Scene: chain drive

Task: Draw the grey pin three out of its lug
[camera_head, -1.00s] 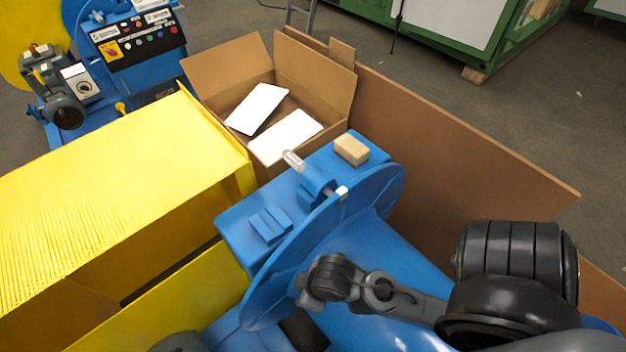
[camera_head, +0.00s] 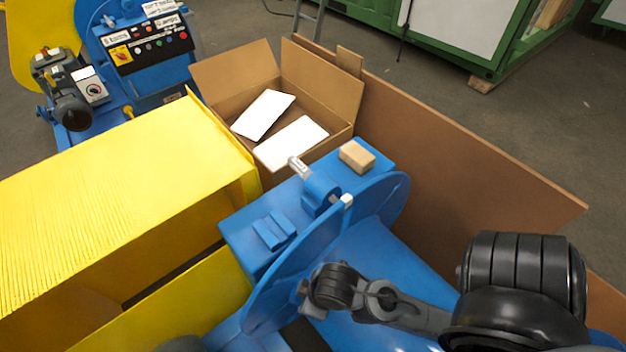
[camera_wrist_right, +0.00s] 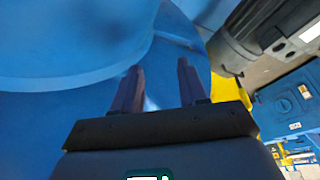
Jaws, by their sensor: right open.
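A light grey pin (camera_head: 299,167) passes through the blue lug (camera_head: 320,193) on top of the blue machine. One end stands out at the back left of the lug; a pale end (camera_head: 346,201) shows at its front right, by the disc (camera_head: 375,205). No number is readable on it. My right arm comes in from the right, its wrist in front of the disc, below the lug. In the right wrist view, my right gripper (camera_wrist_right: 160,75) is open, its two fingers apart with only blue surface behind them. The pin is not seen there. My left gripper is not in view.
A tan block (camera_head: 357,156) lies on the machine beside the lug. An open cardboard box (camera_head: 225,75) with white sheets stands behind, and a brown panel (camera_head: 450,140) runs along the right. A yellow housing (camera_head: 110,170) fills the left. Space above the lug is clear.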

